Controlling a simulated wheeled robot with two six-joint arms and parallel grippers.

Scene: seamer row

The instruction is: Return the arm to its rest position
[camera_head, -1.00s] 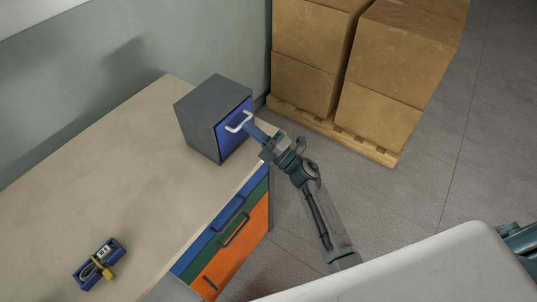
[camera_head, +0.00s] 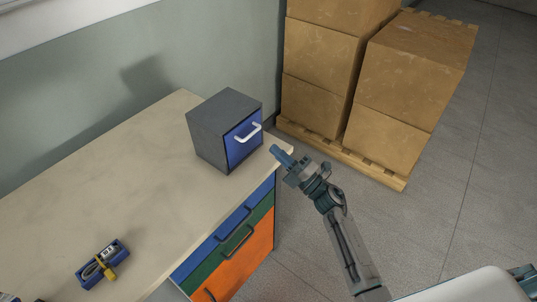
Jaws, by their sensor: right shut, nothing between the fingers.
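My right gripper (camera_head: 276,151) is shut and empty. It hangs just off the table's right corner, its blue fingertips pointing up and left. It is apart from the small grey cabinet (camera_head: 209,130), which stands on the table with its blue drawer front (camera_head: 240,147) and white handle (camera_head: 247,134) facing the gripper. The drawer appears closed. My right arm runs from the lower right up to the gripper, over open floor. My left gripper is not in view.
The table (camera_head: 110,185) has blue, green and orange drawers (camera_head: 245,253) below its top. A blue holder with a yellow-tipped tool (camera_head: 103,264) lies at the front left. Stacked cardboard boxes (camera_head: 410,75) stand on a wooden pallet (camera_head: 385,172) behind. The floor at right is clear.

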